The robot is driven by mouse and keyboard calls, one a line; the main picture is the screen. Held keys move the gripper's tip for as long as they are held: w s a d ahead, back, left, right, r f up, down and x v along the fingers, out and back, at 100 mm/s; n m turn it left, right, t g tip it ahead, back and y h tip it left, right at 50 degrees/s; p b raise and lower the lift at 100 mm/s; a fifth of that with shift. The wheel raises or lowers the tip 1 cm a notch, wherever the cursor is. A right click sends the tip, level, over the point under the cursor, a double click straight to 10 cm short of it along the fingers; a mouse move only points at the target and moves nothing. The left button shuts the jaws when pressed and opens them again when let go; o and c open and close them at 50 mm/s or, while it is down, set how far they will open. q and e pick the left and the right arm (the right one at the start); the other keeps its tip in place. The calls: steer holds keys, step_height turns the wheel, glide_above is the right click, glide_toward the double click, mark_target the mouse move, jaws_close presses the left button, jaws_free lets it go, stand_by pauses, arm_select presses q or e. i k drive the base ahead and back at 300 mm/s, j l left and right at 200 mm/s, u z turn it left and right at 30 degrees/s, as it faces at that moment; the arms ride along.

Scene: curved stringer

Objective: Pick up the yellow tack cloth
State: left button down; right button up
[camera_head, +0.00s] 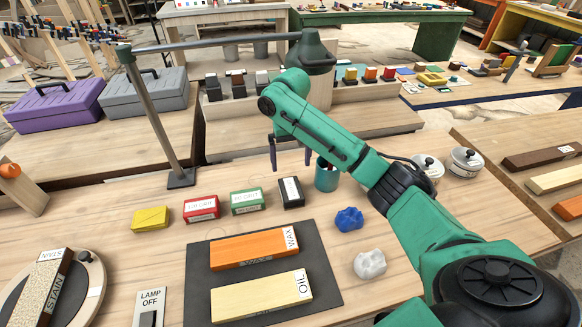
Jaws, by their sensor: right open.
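The yellow tack cloth (150,219) is a small, flat, creased yellow piece lying on the wooden bench at the left, beside a red grit block. My right gripper (290,155) is above the bench, to the right of the cloth and well apart from it. Its two dark fingers point down and are spread, with nothing between them. My left gripper is not in view.
A red block (201,208), a green block (248,200) and a black block (291,192) stand in a row right of the cloth. A lamp post (157,115) rises behind it. A dark mat (196,290) holds two boards. A blue crumpled cloth (348,219) lies right.

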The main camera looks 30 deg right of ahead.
mark_target(156, 218)
steer(key=k, duration=1.5)
